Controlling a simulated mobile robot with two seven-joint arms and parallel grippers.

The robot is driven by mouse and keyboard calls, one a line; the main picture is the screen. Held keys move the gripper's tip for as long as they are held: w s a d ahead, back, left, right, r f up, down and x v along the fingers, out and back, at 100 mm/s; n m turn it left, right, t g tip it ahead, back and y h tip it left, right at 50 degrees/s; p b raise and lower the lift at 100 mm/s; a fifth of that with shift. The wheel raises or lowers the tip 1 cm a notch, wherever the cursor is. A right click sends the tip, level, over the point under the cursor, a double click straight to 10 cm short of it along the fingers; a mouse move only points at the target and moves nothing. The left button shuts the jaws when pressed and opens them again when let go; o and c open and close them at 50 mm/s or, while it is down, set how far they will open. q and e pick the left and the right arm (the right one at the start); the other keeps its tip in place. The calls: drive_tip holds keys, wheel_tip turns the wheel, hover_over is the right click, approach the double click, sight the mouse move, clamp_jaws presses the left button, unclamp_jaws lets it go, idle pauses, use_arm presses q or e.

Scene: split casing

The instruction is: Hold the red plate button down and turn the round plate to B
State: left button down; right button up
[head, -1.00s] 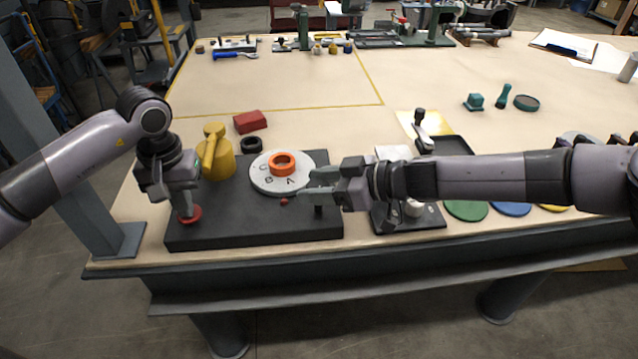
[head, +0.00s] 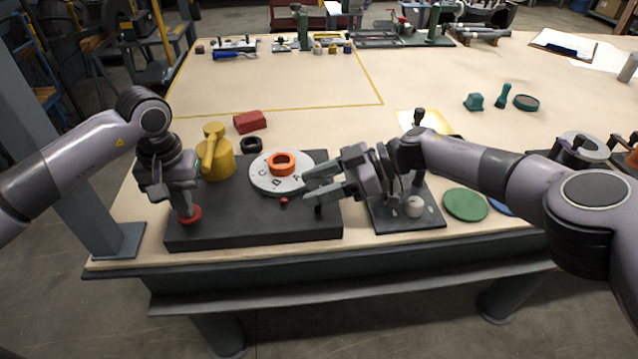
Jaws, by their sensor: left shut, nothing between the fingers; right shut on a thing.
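The red plate button (head: 190,217) is at the front left of a dark base (head: 240,220). My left gripper (head: 186,208) is shut and empty, pointing down with its tips on the button. How far the button is pressed I cannot tell. The round plate (head: 262,184) is pale, with letters and an orange ring (head: 282,160) at its middle. A small red mark (head: 284,202) sits on the base just in front of it; B is near this mark, slightly left, and A is further right. My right gripper (head: 306,188) is shut on the plate's right rim; the fingers partly hide the contact.
A yellow part (head: 216,160) stands at the base's back left, near a black ring (head: 252,145) and a red block (head: 250,122). A smaller dark fixture (head: 425,215) and a green disc (head: 465,204) are to the right.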

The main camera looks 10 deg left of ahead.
drive_tip(key=shift+s+a+r, duration=0.1)
drive_tip(key=shift+s+a, duration=0.05)
drive_tip(key=shift+a, duration=0.1)
idle(0.4)
drive_tip(key=o, duration=1)
drive_tip(key=shift+d, duration=0.15)
drive_tip(key=shift+d, duration=0.3)
drive_tip(key=v, duration=1.1)
drive_tip(key=shift+w+d+r, duration=0.1)
drive_tip(key=shift+w+r, duration=0.15)
drive_tip(key=shift+r, duration=0.05)
drive_tip(key=shift+c, duration=0.3)
